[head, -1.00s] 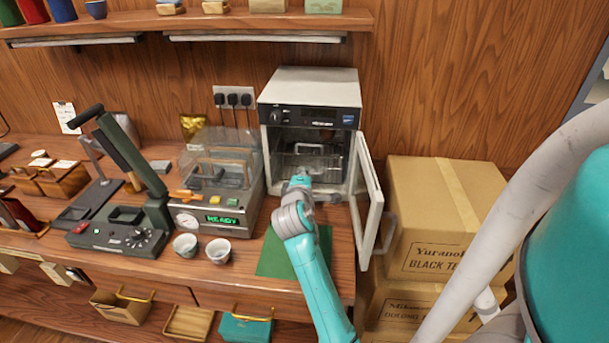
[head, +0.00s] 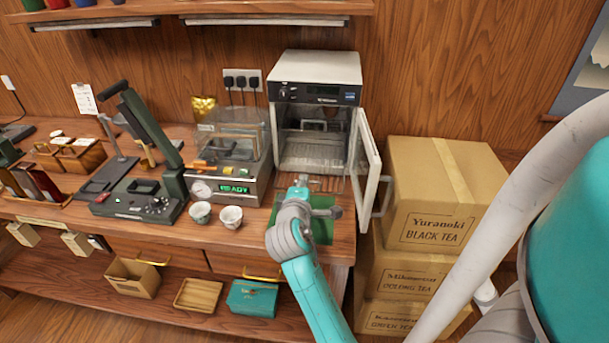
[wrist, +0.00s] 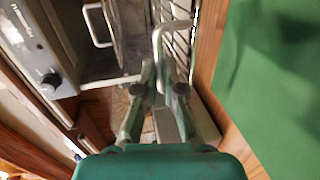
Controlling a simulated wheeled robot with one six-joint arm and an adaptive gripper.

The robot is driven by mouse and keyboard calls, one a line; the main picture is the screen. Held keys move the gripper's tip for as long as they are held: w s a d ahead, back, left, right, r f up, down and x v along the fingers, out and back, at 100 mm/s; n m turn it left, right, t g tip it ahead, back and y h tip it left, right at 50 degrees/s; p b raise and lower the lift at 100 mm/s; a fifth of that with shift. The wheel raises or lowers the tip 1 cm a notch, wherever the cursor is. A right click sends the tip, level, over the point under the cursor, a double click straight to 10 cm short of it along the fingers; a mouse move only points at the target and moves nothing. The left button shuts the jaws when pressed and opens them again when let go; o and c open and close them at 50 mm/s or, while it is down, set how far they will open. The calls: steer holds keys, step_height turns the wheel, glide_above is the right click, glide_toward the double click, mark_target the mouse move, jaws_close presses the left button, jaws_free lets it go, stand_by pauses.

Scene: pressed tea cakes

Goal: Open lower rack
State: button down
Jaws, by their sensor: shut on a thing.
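The white drying cabinet (head: 320,68) stands on the bench with its glass door (head: 366,165) swung open to the right. The wire lower rack (head: 328,183) sticks out of the front of the cabinet, above the green mat. In the wrist view, my gripper (wrist: 161,80) is shut on the pale looped handle (wrist: 172,28) of this rack, whose bars (wrist: 184,45) run behind it. Another looped handle (wrist: 97,25) shows farther inside the cabinet. In the head view, my wrist hides the gripper (head: 301,182) and most of the handle.
A green mat (head: 322,228) lies on the bench before the cabinet. A sealer with a lit READY display (head: 236,189) and two cups (head: 231,217) stand to the left. Stacked cartons (head: 440,195) stand close to the open door on the right.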

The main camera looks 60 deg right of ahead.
steer(key=shift+s+a, duration=0.1)
steer(key=shift+a, duration=0.25)
steer(key=c, duration=1.6)
jaws_free()
steer(key=v, duration=1.2)
steer(key=shift+f, duration=0.1)
